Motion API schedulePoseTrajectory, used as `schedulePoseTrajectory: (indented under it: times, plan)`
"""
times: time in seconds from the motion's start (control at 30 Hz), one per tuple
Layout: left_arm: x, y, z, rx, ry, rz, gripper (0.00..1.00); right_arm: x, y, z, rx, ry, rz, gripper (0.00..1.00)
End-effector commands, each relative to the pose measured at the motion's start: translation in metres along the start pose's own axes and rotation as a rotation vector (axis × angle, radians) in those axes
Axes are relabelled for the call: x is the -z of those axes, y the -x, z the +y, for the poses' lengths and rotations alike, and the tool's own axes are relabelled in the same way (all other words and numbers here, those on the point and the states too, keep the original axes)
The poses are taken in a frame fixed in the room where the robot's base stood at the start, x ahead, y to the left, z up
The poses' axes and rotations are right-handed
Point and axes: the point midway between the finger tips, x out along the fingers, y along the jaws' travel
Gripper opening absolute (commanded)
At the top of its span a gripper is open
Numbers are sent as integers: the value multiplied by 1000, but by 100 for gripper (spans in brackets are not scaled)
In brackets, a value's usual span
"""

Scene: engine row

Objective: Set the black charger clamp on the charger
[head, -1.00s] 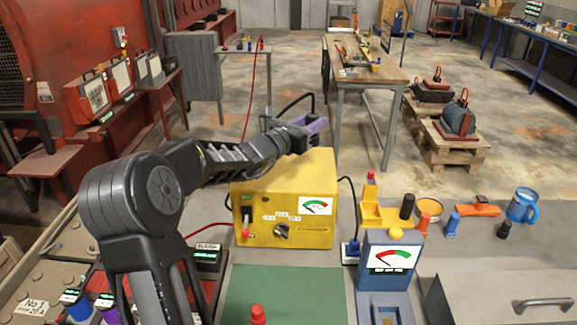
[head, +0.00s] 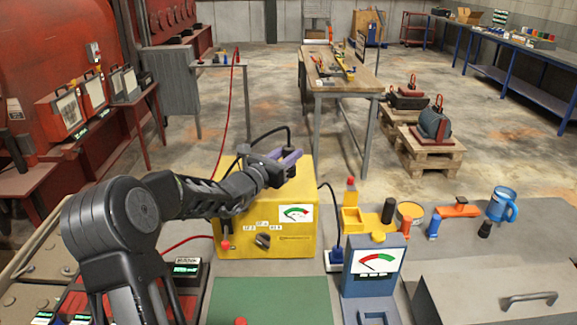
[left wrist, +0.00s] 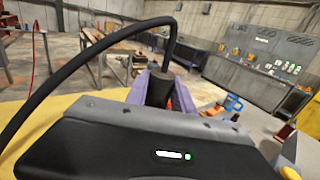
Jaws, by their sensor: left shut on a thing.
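The charger (head: 290,240) is a yellow box with a dial, a knob and a green-and-red meter, standing on the grey bench. My left gripper (head: 286,162) is over its top, towards the far side, with purple fingers. In the left wrist view the fingers (left wrist: 160,92) are shut on the black charger clamp (left wrist: 157,88), whose black cable (left wrist: 98,45) loops up and to the left. In the head view the clamp is mostly hidden by the gripper. I cannot tell whether it touches the charger. My right gripper is not in view.
Right of the charger are a blue meter stand (head: 372,275), a yellow tray (head: 352,222), a blue mug (head: 502,204) and a grey lidded box (head: 480,290). A green mat (head: 270,300) lies in front. A red lead (head: 185,243) runs from the left.

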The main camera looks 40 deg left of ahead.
Motion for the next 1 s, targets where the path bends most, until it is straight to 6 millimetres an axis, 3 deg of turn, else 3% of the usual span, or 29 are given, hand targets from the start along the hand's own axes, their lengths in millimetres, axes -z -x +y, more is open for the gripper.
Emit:
schedulePoseTrajectory:
  times: [0.03, 0.13, 0.57, 0.6, 0.87, 1.0]
  plan:
    - [14, 0, 0, 0, 1, -1, 0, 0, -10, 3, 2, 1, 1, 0]
    - [23, 0, 0, -1, 0, -3, 0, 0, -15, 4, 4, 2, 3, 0]
    - [27, 0, 0, 0, -1, -4, 0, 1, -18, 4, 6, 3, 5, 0]
    - [28, 0, 0, 0, -1, -1, 30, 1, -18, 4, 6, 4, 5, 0]
    - [27, 0, 0, 0, 0, -1, 51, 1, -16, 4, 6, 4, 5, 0]
    - [27, 0, 0, 0, 0, -1, 51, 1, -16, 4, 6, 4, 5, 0]
